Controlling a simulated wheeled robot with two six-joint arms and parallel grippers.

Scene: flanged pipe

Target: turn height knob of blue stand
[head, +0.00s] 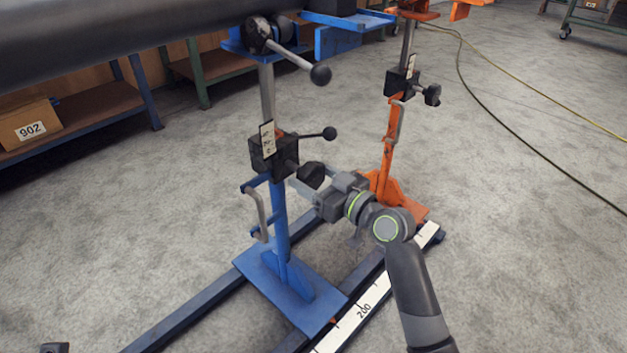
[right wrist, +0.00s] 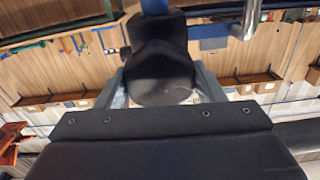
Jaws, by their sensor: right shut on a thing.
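The blue stand (head: 280,215) stands upright on a blue base plate in the middle of the head view. Its black height knob (head: 311,174) sticks out to the right of the black clamp block, below a ball-ended lever (head: 328,133). My right gripper (head: 304,184) reaches the knob from the right and is shut on it. In the right wrist view, the black knob (right wrist: 160,65) sits between the two grey fingers of my right gripper (right wrist: 161,88). The knob's far side is hidden.
A dark pipe (head: 120,30) lies across the top left. An orange stand (head: 385,150) stands behind my right gripper. A ruler-marked rail (head: 375,290) runs beside the blue base. Cables (head: 520,125) lie on the open floor at right.

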